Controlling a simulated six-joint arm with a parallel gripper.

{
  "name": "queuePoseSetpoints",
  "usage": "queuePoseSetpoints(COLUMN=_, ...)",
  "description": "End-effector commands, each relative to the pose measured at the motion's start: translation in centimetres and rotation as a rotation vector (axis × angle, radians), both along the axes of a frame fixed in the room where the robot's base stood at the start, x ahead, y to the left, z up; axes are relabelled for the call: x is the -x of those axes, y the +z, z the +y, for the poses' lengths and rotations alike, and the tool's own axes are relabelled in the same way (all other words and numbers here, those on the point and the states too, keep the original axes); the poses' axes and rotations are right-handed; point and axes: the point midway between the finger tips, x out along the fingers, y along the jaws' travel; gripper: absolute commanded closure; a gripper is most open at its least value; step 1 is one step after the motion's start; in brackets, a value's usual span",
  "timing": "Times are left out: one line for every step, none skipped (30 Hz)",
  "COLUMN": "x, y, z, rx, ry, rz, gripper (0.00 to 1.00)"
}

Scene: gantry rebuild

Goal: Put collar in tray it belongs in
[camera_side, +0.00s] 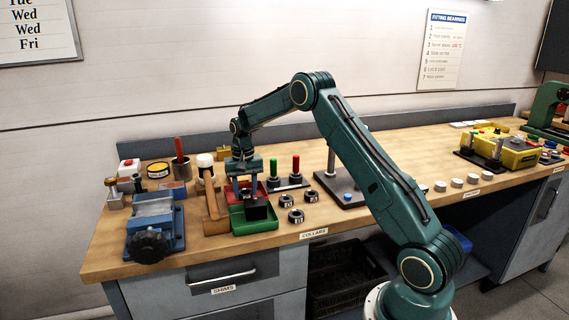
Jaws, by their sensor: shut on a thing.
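My gripper (252,192) points down over the green tray (247,228) and is shut on a dark piece, the collar (257,209). The collar is low, over or inside the green tray; I cannot tell whether it touches the tray floor. A red tray (262,187) is just behind the green one, partly hidden by my gripper. Several more dark, ring-shaped collars (296,216) lie on the bench right of the green tray, near a COLLARS label.
A wooden-handled mallet (213,207) and a blue vise (154,225) stand left of the trays. Green and red upright pins (274,168) stand on a base behind. A grey post on a plate (331,165) is to the right.

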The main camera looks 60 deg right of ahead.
Motion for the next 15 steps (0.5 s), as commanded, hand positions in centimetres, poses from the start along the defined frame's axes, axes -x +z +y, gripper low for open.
queuePoseSetpoints(x=-0.02, y=0.06, z=-0.01, rx=0.001, ry=0.000, rz=-0.001, gripper=0.86)
queuePoseSetpoints(x=-0.02, y=0.06, z=-0.01, rx=0.001, ry=0.000, rz=-0.001, gripper=0.86)
queuePoseSetpoints(x=-0.02, y=0.06, z=-0.01, rx=0.001, ry=0.000, rz=-0.001, gripper=0.86)
queuePoseSetpoints(x=-0.02, y=0.06, z=-0.01, rx=0.001, ry=0.000, rz=-0.001, gripper=0.86)
queuePoseSetpoints(x=-0.02, y=0.04, z=-0.01, rx=0.001, ry=0.000, rz=-0.001, gripper=0.86)
queuePoseSetpoints(x=-0.02, y=-0.03, z=-0.01, rx=0.000, ry=0.000, rz=0.000, gripper=0.86)
queuePoseSetpoints(x=-0.01, y=-0.09, z=0.00, rx=0.000, ry=0.000, rz=0.000, gripper=0.86)
queuePoseSetpoints(x=-0.01, y=-0.16, z=0.00, rx=0.000, ry=0.000, rz=0.000, gripper=0.86)
queuePoseSetpoints(x=-0.01, y=-0.25, z=0.00, rx=0.000, ry=0.000, rz=0.000, gripper=0.86)
queuePoseSetpoints(x=0.00, y=-0.28, z=0.00, rx=-0.001, ry=0.000, rz=0.001, gripper=0.55)
queuePoseSetpoints(x=0.00, y=-0.27, z=0.00, rx=0.000, ry=0.000, rz=0.000, gripper=0.49)
queuePoseSetpoints(x=0.00, y=-0.27, z=0.00, rx=-0.001, ry=0.000, rz=0.001, gripper=0.41)
queuePoseSetpoints(x=0.00, y=-0.27, z=0.00, rx=-0.001, ry=0.000, rz=0.001, gripper=0.37)
queuePoseSetpoints(x=0.00, y=-0.26, z=0.00, rx=-0.001, ry=0.000, rz=0.001, gripper=0.37)
queuePoseSetpoints(x=0.00, y=-0.26, z=0.00, rx=-0.001, ry=0.000, rz=0.001, gripper=0.37)
